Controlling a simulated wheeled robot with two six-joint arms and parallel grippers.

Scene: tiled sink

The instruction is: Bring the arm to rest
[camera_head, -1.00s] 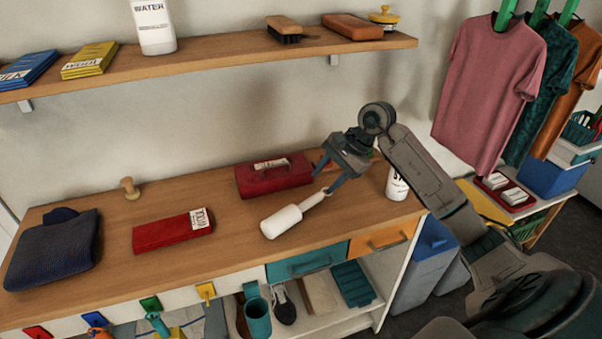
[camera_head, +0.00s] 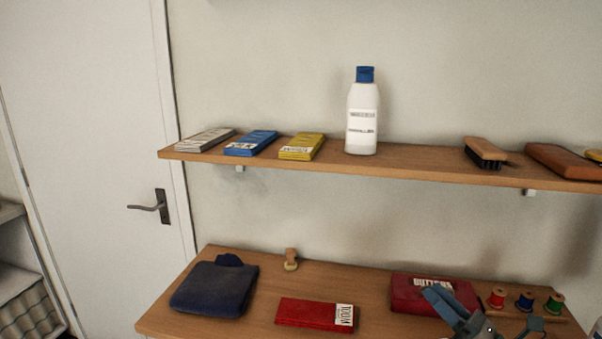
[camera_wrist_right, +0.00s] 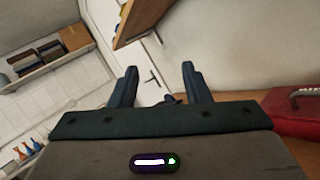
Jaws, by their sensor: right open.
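My right gripper (camera_head: 482,310) is at the bottom right of the head view, in front of the red buttons box and above the wooden worktop (camera_head: 255,300). Its two fingers are spread apart. In the right wrist view the fingers (camera_wrist_right: 160,78) stand wide apart with nothing held between them. The white door shows behind the gap. Most of my right arm is outside the head view. My left gripper is in neither view.
The red buttons box (camera_head: 405,292) stands close to the gripper, with thread spools (camera_head: 525,302) to its right. A flat red packet (camera_head: 305,313) and folded navy cloth (camera_head: 214,288) lie further left. A shelf (camera_head: 420,168) above holds a white bottle (camera_head: 361,125).

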